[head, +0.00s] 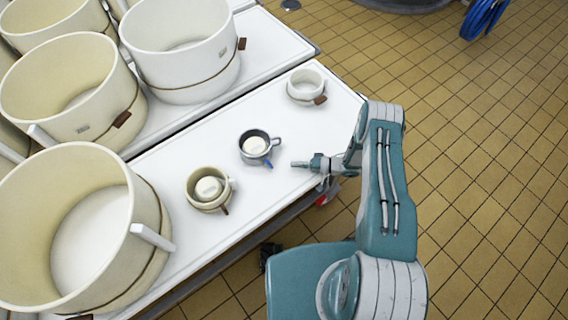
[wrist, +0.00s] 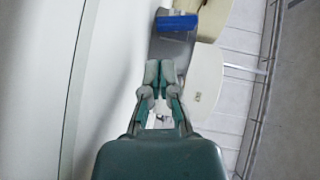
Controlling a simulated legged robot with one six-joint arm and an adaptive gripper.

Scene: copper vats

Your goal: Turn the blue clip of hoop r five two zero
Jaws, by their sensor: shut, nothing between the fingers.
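A small grey cup-like hoop (head: 246,148) with a pale inside and a side handle stands on the white table, between two cream ones. Its blue clip (head: 268,163) sticks out low on the side facing my gripper. The blue clip also shows in the wrist view (wrist: 177,22), near the top, against the grey hoop (wrist: 172,46). No number can be read on it. My gripper (head: 293,164) is shut and empty, low over the table, to the right of the blue clip with a short gap between. In the wrist view its fingertips (wrist: 158,72) are together, below the clip.
A cream pot with a brown clip (head: 208,190) stands left of the grey hoop. A white pot with a brown clip (head: 305,87) stands at the back right. Large cream vats (head: 180,55) fill the left side. White table surface (head: 215,152) is clear between the small pots.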

